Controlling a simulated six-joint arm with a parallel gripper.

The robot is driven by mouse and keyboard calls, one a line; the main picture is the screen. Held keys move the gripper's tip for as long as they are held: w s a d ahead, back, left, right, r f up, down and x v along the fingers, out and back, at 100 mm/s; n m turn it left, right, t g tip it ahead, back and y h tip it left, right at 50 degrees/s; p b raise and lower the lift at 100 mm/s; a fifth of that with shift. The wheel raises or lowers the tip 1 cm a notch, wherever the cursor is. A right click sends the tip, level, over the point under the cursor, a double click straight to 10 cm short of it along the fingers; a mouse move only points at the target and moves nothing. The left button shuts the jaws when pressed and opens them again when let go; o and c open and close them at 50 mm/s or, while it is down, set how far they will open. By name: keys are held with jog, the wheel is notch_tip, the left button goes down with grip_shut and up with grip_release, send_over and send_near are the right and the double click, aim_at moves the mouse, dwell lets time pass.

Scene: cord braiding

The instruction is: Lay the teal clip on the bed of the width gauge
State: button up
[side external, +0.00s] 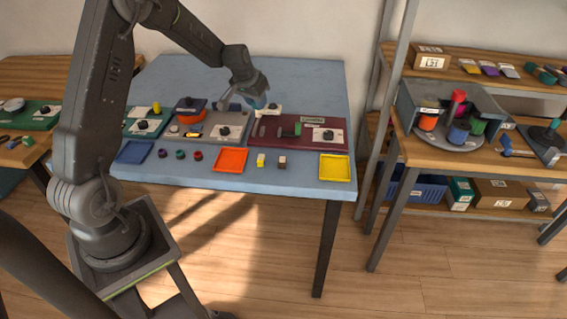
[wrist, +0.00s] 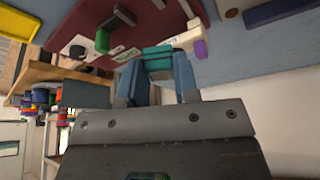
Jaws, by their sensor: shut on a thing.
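My gripper (side external: 258,101) is above the back of the blue table, at the rear edge of the work boards. In the wrist view its two blue fingers (wrist: 157,62) are shut on the teal clip (wrist: 157,53), which sits across the fingertips. In the side view I cannot tell the clip from the blue fingers. A maroon board (side external: 263,142) lies just to the right of and in front of the gripper, with dark bars, a green block (side external: 297,129) and a white plate on it. I cannot tell for sure which fixture is the width gauge.
A grey board (side external: 208,119) lies to the left. Orange (side external: 230,160), yellow (side external: 334,167) and blue (side external: 134,152) trays line the front edge. Shelves stand to the right.

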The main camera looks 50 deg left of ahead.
jog(key=s+d+m+h, duration=0.1)
jog(key=s+d+m, duration=0.15)
jog(key=d, duration=0.75)
jog(key=s+d+m+h, duration=0.1)
jog(key=s+d, duration=0.2)
jog(key=d, duration=0.8)
jog(key=a+r+n+g+y, duration=0.15)
jog(key=a+n+y, duration=0.5)
jog(key=a, duration=1.95)
jog(key=w+d+f+h, duration=0.1)
jog(key=w+d+f, duration=0.1)
jog(key=w, duration=0.1)
jog(key=w+d+f+n+h, duration=0.1)
jog(key=w+d+f, duration=0.1)
jog(key=w+d+f+n+h, duration=0.1)
jog(key=w+d+f, duration=0.1)
jog(key=w+d, duration=0.1)
jog(key=shift+w+d+f, duration=0.1)
jog(key=shift+w+f, duration=0.05)
jog(key=shift+w, duration=0.2)
jog(key=shift+f, duration=2.05)
jog(key=shift+f, duration=0.25)
